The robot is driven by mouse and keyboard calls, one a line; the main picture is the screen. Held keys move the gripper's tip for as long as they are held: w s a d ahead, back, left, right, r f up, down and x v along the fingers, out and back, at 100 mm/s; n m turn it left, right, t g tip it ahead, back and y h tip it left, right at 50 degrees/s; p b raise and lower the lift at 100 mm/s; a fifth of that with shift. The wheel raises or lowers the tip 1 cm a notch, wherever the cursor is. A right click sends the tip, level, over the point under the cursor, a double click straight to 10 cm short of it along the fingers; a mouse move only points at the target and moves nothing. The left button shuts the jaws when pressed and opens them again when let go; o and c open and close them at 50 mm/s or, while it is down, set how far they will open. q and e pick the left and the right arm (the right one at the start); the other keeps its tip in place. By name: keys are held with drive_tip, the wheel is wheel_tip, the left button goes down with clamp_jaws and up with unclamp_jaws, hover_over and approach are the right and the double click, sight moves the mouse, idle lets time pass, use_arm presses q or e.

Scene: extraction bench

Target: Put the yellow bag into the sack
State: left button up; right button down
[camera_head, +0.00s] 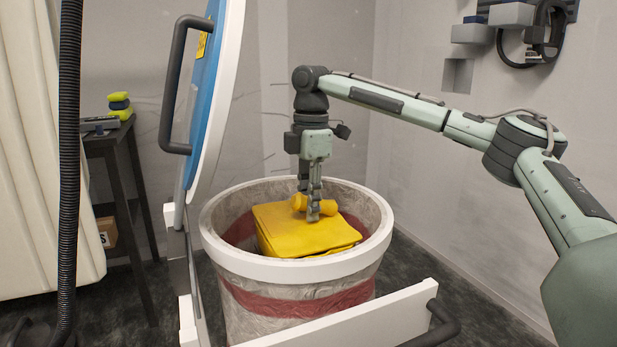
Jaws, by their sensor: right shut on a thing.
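My right gripper (314,210) points straight down over the sack and is shut on the bag's yellow rolled top. I cannot tell whether the bag rests on anything below. My left gripper is not in view.
A raised blue and white lid (207,90) with a dark handle stands left of the sack. A white panel (360,322) with a dark handle crosses in front. A dark hose (68,170) hangs at left. A dark side table (108,138) stands behind. Tools hang on the right wall.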

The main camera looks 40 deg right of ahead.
drive_tip(key=shift+f, duration=3.2)
drive_tip(key=c, duration=1.3)
unclamp_jaws()
drive_tip(key=shift+f, duration=0.1)
wheel_tip(320, 180, up, 12)
drive_tip(key=shift+d+r, duration=0.1)
